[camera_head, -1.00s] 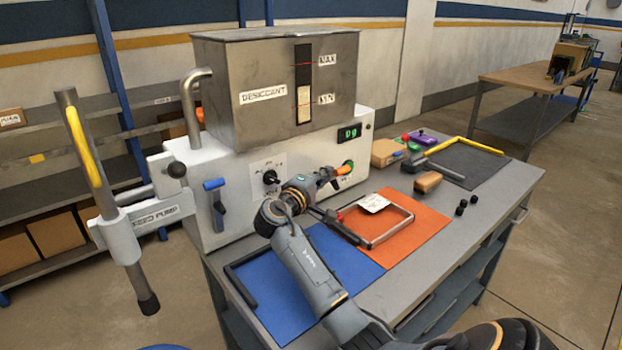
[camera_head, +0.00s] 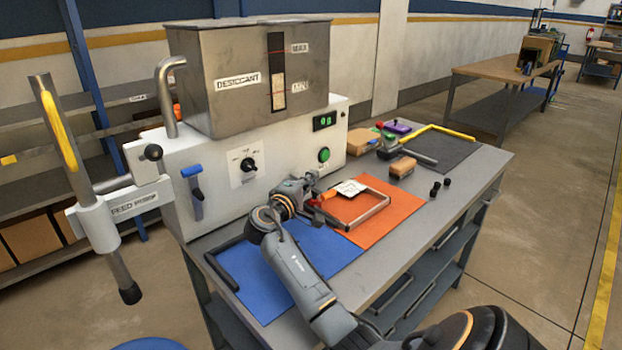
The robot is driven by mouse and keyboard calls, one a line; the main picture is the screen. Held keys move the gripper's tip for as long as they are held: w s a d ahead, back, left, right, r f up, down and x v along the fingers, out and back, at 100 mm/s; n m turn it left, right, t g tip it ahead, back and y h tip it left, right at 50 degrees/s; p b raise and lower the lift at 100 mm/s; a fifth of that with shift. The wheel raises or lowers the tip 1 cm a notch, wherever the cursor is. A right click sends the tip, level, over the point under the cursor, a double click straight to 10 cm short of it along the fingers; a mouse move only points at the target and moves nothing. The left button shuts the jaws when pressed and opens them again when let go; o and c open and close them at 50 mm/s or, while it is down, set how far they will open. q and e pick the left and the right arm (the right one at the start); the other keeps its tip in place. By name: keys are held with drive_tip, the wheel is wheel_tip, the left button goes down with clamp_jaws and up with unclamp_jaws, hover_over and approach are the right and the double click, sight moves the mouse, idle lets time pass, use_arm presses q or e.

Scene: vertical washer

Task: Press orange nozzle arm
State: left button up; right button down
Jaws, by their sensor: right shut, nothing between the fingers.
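A small orange piece, seemingly the orange nozzle arm (camera_head: 328,194), shows low in front of the white machine, just left of a white card. My right gripper (camera_head: 312,186) is shut and empty, right beside the orange piece. I cannot tell whether they touch, and the gripper hides part of what lies behind it. My left gripper is not in view.
The machine (camera_head: 215,178) carries a desiccant hopper (camera_head: 237,100), a black knob (camera_head: 247,164), a green button (camera_head: 323,154) and a display (camera_head: 325,121). A metal frame (camera_head: 375,212) lies on the orange mat (camera_head: 402,206). The blue mat (camera_head: 335,250) is partly under my arm.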

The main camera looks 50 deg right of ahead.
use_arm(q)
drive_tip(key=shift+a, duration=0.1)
use_arm(e)
wheel_tip(320, 180, up, 10)
idle(0.6)
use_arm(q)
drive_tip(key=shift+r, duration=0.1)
use_arm(e)
drive_tip(key=shift+r, duration=0.1)
idle(0.3)
